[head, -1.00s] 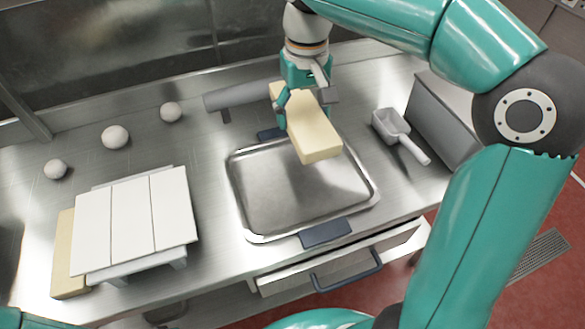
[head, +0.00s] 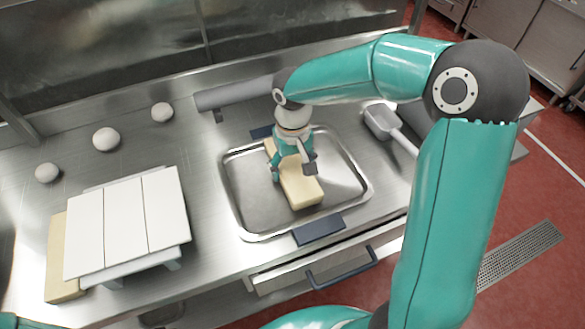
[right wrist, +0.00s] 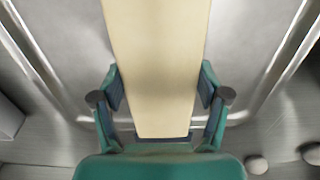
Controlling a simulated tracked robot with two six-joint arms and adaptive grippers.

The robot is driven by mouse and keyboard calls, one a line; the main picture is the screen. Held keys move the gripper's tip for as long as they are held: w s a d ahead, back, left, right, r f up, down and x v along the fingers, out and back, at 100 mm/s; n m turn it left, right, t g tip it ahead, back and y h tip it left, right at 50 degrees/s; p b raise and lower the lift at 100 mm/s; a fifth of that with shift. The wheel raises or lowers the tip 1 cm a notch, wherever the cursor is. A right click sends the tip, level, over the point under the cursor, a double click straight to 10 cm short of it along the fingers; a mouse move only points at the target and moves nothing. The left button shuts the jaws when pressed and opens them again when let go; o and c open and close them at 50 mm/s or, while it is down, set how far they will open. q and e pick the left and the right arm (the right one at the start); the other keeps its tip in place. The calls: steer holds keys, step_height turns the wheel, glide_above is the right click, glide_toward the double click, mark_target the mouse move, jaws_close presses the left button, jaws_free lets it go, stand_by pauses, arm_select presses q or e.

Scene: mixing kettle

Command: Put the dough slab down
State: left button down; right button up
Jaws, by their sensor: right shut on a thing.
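The dough slab (head: 302,190) is a pale yellow block, low over or on the metal tray (head: 240,205); I cannot tell if it touches the tray floor. My right gripper (head: 292,172) is shut on the slab, one finger on each long side. In the right wrist view the slab (right wrist: 158,70) runs lengthwise between the fingertips of the gripper (right wrist: 160,95), with the tray (right wrist: 240,45) below it. The tray has dark blue handles at its near and far ends. My left gripper is not in view.
A white slatted stand (head: 126,222) is left of the tray, with a beige board (head: 62,275) beside it. Several dough balls (head: 106,139) lie at the back left. A grey cylinder (head: 235,95) lies behind the tray. A metal scoop (head: 383,122) lies to its right.

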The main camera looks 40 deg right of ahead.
mark_target(293, 167)
steer(key=shift+f, duration=0.55)
steer(key=o, duration=1.8)
steer(key=shift+f, duration=0.1)
steer(key=shift+c, duration=0.2)
step_height(293, 167, up, 12)
